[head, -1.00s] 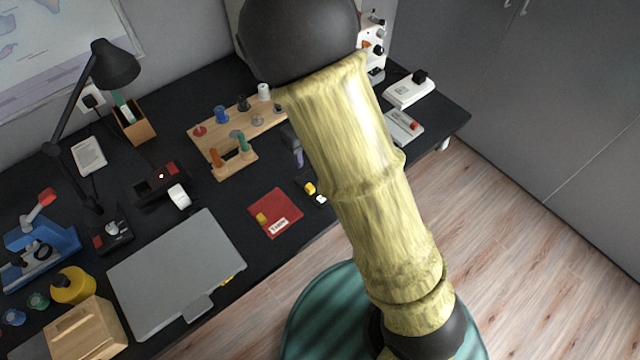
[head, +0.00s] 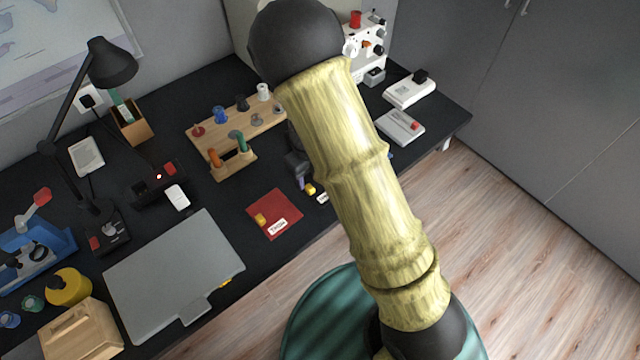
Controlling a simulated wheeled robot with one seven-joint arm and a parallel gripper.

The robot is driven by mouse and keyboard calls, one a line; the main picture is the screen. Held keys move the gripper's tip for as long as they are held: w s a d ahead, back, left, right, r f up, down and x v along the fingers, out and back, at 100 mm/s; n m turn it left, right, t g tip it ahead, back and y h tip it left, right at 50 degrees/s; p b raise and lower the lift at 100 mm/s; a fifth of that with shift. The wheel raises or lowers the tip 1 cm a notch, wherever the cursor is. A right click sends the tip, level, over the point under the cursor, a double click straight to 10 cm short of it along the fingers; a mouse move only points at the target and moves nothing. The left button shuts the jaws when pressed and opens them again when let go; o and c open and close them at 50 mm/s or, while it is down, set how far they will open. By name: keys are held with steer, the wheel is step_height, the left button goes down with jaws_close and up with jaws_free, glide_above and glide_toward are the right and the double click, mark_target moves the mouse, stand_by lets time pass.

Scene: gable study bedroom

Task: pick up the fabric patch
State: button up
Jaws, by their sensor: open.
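A flat red square (head: 283,204), which looks like the fabric patch, lies on the black desk near its front edge. It bears a white lettered label (head: 277,227) and a small yellow piece (head: 260,220). My gripper (head: 301,184) shows only in part, as dark parts beside my yellow arm, above and to the right of the red square in the picture. It is open and apart from the square. My arm hides much of it, and I cannot tell its height over the desk.
A wooden peg rack (head: 205,143) with several coloured spools stands behind. A grey flat case (head: 170,275) lies to the left. A small yellow block (head: 310,189) and a white one (head: 322,198) lie beside my gripper. White devices (head: 408,90) stand at the right.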

mark_target(310, 187)
steer(key=f, duration=0.5)
steer(key=shift+w, duration=0.2)
jaws_close()
